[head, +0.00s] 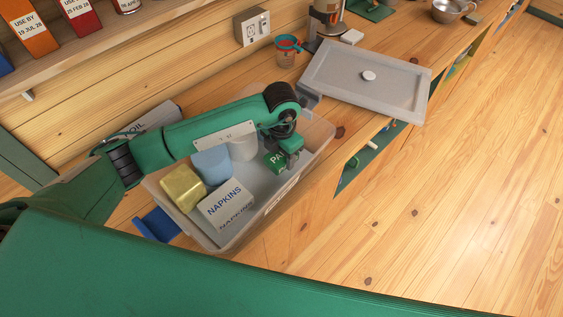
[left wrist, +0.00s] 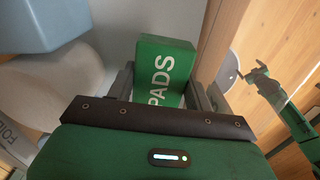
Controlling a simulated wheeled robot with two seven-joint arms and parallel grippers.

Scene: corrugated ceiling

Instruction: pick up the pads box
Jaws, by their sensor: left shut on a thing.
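The pads box (head: 275,160) is small and green with white lettering, at the right end of the clear plastic bin (head: 229,243) in the head view. In the left wrist view the pads box (left wrist: 166,62) stands between the fingers, its "PADS" face showing. My left gripper (head: 290,157) reaches over the bin and is shut on the pads box; it also shows in the left wrist view (left wrist: 165,85). Part of the box is hidden by the gripper in the head view. My right gripper is not identifiable in the head view.
The bin also holds a napkins box (head: 226,204), a yellow block (head: 183,187), a blue item (head: 212,165) and a white roll (head: 243,148). A grey lid (head: 362,95) lies on the counter beyond. A cup (head: 286,52) stands near the wall outlet.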

